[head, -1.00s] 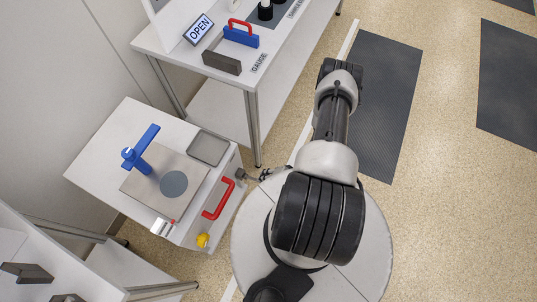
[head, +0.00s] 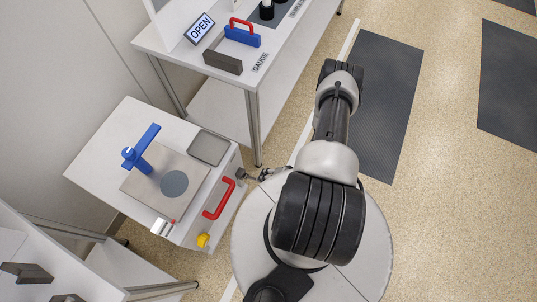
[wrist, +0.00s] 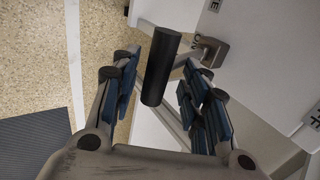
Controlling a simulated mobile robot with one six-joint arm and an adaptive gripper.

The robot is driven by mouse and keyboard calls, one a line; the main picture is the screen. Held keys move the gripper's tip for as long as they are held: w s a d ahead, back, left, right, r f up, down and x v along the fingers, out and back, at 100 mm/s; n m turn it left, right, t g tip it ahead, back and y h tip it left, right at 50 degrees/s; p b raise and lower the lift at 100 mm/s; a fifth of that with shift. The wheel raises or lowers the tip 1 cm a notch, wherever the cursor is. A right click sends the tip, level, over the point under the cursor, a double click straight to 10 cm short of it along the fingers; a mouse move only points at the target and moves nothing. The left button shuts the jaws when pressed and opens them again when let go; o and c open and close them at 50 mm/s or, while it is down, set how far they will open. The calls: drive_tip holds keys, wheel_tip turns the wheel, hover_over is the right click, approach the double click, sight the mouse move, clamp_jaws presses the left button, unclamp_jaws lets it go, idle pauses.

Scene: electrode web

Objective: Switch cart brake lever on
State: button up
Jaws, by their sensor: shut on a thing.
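The cart brake lever shows in the wrist view as a black cylindrical grip (wrist: 161,68) beside a grey-brown metal bracket (wrist: 210,50) on the cart's white side. My gripper (wrist: 157,85) has its blue-padded fingers on both sides of the black grip and is shut on it. In the head view my gripper (head: 264,174) is at the cart's right side, close to the lever's small dark mount (head: 241,173). The grip itself is too small to make out there. Partly hidden letters stand beside the bracket, and a cropped label (wrist: 314,115) is at the right edge.
The white cart (head: 105,135) has a red handle (head: 219,200) and a yellow knob (head: 203,240) on the same side. A blue clamp (head: 141,150) and a grey tray (head: 208,148) are on top. A white table (head: 285,60) stands behind.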

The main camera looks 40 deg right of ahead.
drive_tip(key=shift+s+f, duration=0.15)
drive_tip(key=shift+f, duration=0.05)
drive_tip(key=s+d+r, duration=0.2)
drive_tip(key=s, duration=0.4)
drive_tip(key=s+d+r, duration=0.2)
drive_tip(key=s+d, duration=0.1)
drive_tip(key=s, duration=0.4)
drive_tip(key=shift+s+d+r, duration=0.25)
drive_tip(key=shift+s+d, duration=0.05)
idle(0.4)
